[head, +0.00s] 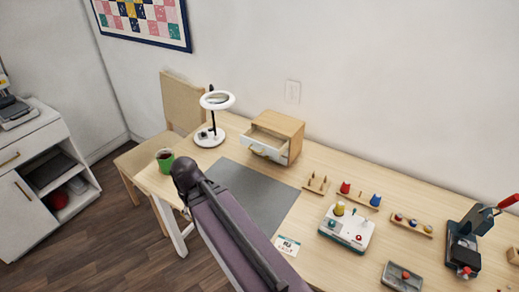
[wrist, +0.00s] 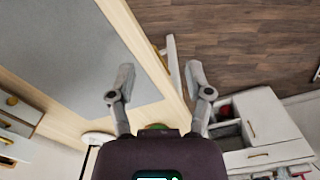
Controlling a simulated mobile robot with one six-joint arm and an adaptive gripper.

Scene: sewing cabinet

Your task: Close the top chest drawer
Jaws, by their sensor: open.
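The small wooden chest (head: 287,125) stands at the back of the table. Its top drawer (head: 262,151) is pulled open, with a white front and a pale handle facing the front left. In the wrist view, white drawer fronts with yellow knobs (wrist: 17,106) show at the left edge, partly cut off. My gripper (wrist: 159,68) is open and empty, with its fingers spread over the table's edge and the floor beyond. It is apart from the chest.
A ring lamp (head: 209,137) stands left of the chest, and a green mug (head: 165,161) is near the table's left end. A grey mat (head: 258,197) lies in front of the chest. Pegs, a control box (head: 346,228) and a press (head: 464,248) stand to the right.

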